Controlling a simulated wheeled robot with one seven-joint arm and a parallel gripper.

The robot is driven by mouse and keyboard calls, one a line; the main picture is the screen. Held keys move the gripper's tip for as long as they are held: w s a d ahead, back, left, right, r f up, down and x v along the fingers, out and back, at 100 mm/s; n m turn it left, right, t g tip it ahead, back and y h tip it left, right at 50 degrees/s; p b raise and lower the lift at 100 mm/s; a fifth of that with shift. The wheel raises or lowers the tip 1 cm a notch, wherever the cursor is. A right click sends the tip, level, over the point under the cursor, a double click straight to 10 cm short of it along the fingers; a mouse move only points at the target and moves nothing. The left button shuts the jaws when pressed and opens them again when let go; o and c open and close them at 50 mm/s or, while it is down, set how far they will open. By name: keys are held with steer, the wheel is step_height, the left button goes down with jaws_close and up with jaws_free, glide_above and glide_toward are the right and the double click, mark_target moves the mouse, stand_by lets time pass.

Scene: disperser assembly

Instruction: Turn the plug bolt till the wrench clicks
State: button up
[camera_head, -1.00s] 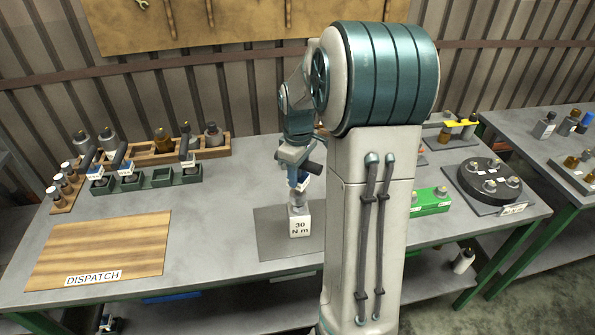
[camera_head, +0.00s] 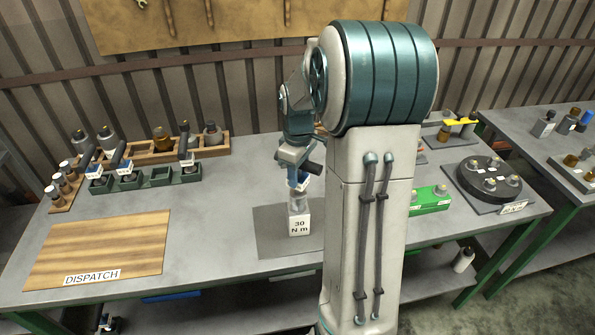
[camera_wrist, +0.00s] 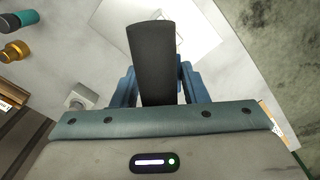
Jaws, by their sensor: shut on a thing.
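My gripper (camera_head: 299,180) is above the block labelled "30 N m" (camera_head: 299,225) on the grey mat. In the wrist view, its blue fingers are shut on a dark grey tool handle (camera_wrist: 157,60), which I take to be the wrench. A clear or pale bottle-like piece (camera_head: 298,202) stands on the block, below the gripper. The plug bolt itself is hidden, and the wrench's lower end cannot be made out. A white plate-like surface (camera_wrist: 195,30) shows behind the handle in the wrist view.
The wooden DISPATCH board (camera_head: 105,245) lies at the left. Green holders (camera_head: 130,183) with tools and a wooden rack (camera_head: 165,155) of bottles stand at the back left. A green box (camera_head: 430,200) and a dark round turntable (camera_head: 489,180) are right of my arm.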

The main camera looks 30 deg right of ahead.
steer(key=shift+f+b, duration=0.95)
steer(key=shift+f, duration=0.4)
steer(key=shift+m, duration=3.1)
steer(key=shift+a+m, duration=0.1)
steer(key=shift+m, duration=3.2)
steer(key=shift+n, duration=0.3)
